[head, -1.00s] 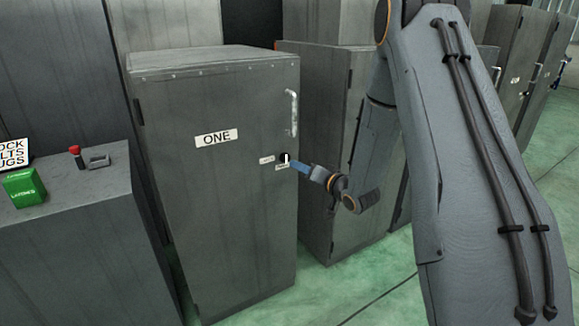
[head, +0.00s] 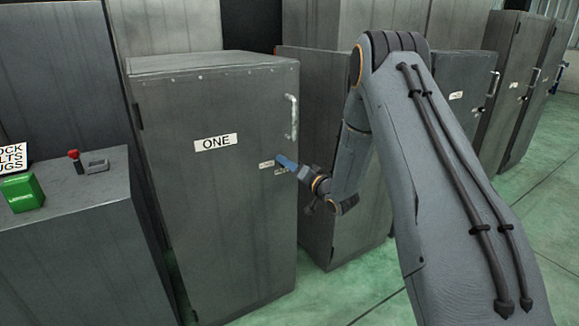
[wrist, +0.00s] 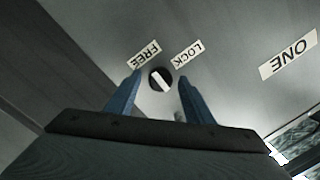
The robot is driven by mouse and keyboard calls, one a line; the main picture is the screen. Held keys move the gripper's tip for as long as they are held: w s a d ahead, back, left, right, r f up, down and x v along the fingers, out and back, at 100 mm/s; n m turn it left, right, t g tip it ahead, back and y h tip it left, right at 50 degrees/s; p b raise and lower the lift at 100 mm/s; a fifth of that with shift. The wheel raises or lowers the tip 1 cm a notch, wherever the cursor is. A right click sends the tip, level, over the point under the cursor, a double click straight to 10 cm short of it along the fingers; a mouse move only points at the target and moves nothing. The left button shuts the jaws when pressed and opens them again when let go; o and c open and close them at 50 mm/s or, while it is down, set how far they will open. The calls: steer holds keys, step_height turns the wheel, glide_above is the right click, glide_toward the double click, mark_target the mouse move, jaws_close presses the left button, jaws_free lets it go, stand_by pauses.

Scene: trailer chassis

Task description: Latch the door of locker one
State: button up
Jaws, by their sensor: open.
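Locker one (head: 215,200) is a grey cabinet with a ONE label (head: 216,142) and a metal handle (head: 291,117); its door looks closed. In the wrist view the latch knob (wrist: 161,79) is a black disc with a white bar. The bar slants, its upper end leaning toward the FREE label (wrist: 144,55) rather than the LOCK label (wrist: 188,54). My gripper (wrist: 160,78) is open and empty, its blue fingers on either side of the knob in the picture. I cannot tell whether they touch it. In the head view my gripper (head: 284,161) hides the knob.
A lower grey cabinet (head: 70,240) at the left bears a red-topped switch (head: 74,160), a green box (head: 22,192) and a sign (head: 12,157). More lockers (head: 465,90) stand to the right. Green floor (head: 360,285) lies open in front.

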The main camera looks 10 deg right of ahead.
steer(key=c, duration=1)
steer(key=shift+c, duration=0.2)
steer(key=shift+n, duration=0.4)
steer(key=n+h+b, duration=0.1)
steer(key=n, duration=0.7)
steer(key=n+h+b, duration=0.1)
steer(key=n, duration=0.6)
steer(key=shift+a+r+n, duration=0.15)
steer(key=shift+a+n, duration=0.05)
steer(key=shift+n, duration=0.2)
steer(key=shift+s, duration=0.1)
